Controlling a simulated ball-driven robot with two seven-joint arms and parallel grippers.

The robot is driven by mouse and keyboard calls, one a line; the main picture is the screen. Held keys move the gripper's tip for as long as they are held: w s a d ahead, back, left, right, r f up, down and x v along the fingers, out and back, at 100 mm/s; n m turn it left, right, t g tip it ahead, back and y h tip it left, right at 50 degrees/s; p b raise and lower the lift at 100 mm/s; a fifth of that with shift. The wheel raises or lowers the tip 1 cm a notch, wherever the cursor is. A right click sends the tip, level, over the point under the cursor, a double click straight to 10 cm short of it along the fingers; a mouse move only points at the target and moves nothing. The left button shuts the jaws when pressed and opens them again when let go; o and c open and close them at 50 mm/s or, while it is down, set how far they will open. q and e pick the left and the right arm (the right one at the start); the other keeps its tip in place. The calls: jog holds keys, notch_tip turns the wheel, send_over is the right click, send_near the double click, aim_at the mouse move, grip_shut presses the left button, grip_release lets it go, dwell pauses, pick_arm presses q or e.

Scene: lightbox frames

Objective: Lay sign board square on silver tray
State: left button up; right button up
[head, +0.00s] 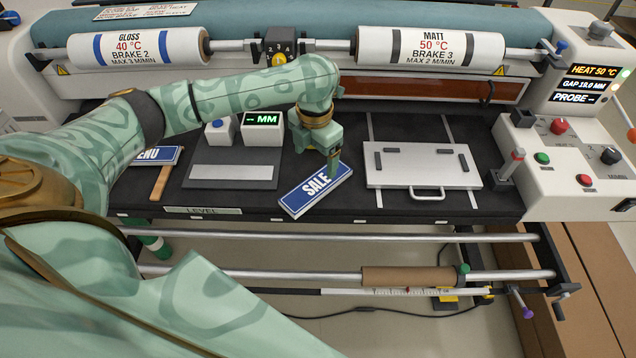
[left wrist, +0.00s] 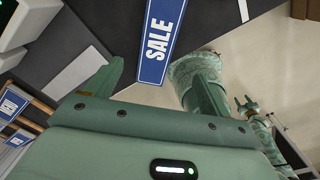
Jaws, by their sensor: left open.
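The sign board (head: 317,189) is blue with a white border and reads SALE. It lies slanted on the black bed near the front edge, left of the tray. The silver tray (head: 400,176) is a flat plate with dark clips and a front handle; its surface is bare. My left gripper (head: 333,163) is open over the sign's upper right end. In the left wrist view the sign (left wrist: 162,35) shows between the two spread fingers; contact cannot be told. A small green pronged shape (left wrist: 246,106) there looks like my right gripper; its jaw state is unclear.
A grey plate with a pale strip (head: 233,183) lies left of the sign. A second blue sign (head: 155,155) and a wooden-handled tool (head: 161,183) lie farther left. A display box (head: 262,128) stands behind. Rollers span the back. Black bed shows between sign and tray.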

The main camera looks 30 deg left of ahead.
pick_arm(q)
jog(key=b, duration=0.1)
send_over(317, 184)
jog(key=f, duration=0.5)
jog(key=shift+s+a+f, duration=0.15)
jog(key=shift+s, duration=0.1)
jog(key=shift+f, duration=0.1)
jog(key=shift+f+b, duration=0.2)
jog(key=shift+b, duration=0.1)
jog(key=f, duration=0.1)
jog(key=f+b, duration=0.1)
jog(key=f, duration=0.1)
jog(key=f+b, duration=0.1)
jog(key=shift+w+f, duration=0.3)
jog(key=shift+f, duration=0.1)
jog(key=shift+r, duration=0.1)
jog(key=c, duration=1.2)
